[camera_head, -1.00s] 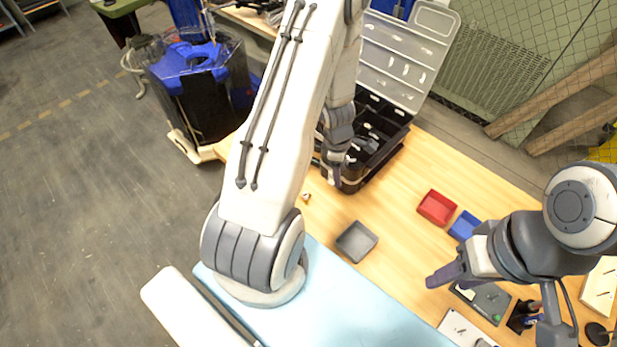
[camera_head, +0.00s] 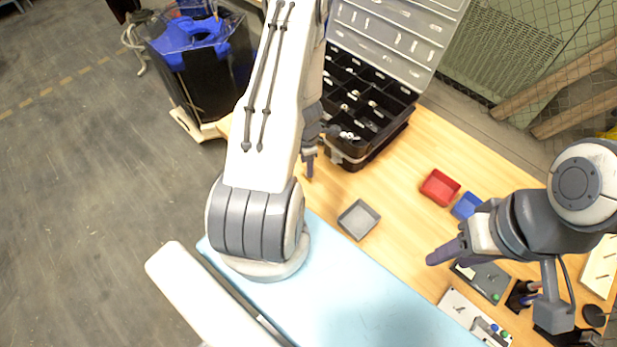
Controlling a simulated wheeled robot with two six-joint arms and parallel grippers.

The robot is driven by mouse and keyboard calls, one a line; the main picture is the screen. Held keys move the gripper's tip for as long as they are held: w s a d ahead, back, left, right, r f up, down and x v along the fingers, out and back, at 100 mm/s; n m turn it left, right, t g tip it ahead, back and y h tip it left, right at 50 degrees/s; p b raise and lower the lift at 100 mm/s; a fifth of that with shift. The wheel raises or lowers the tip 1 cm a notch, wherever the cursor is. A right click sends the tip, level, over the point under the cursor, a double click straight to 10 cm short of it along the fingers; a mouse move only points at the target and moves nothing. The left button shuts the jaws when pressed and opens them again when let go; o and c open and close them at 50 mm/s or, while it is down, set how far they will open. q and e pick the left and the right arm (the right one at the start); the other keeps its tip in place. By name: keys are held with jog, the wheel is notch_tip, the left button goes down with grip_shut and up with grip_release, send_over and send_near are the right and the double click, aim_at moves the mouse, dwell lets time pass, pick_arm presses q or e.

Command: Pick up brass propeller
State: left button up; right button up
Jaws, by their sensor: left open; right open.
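My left gripper (camera_head: 309,166) is open, pointing down over the wood table just left of the black compartment case (camera_head: 349,164). I cannot make out the brass propeller in the head view now. The spot where a small brass-coloured piece lay is covered by the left fingers, and I cannot tell whether they touch it. My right gripper (camera_head: 446,252) is open and empty over the right part of the table, far from that spot.
The case has a raised clear lid (camera_head: 400,35) and small parts in its compartments. A grey tray (camera_head: 359,219), a red tray (camera_head: 439,187) and a blue tray (camera_head: 466,205) stand on the table. Bare wood lies between the case and the grey tray.

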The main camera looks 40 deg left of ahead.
pick_arm(q)
jog(key=f+b, duration=0.1)
jog(key=f, duration=0.1)
jog(key=w+f+b, duration=0.1)
jog(key=f, duration=0.1)
jog(key=shift+f, duration=0.1)
jog(key=shift+f+b, duration=0.3)
jog(key=shift+b, duration=0.15)
jog(key=shift+r, duration=0.1)
jog(key=shift+s, duration=0.1)
grip_shut()
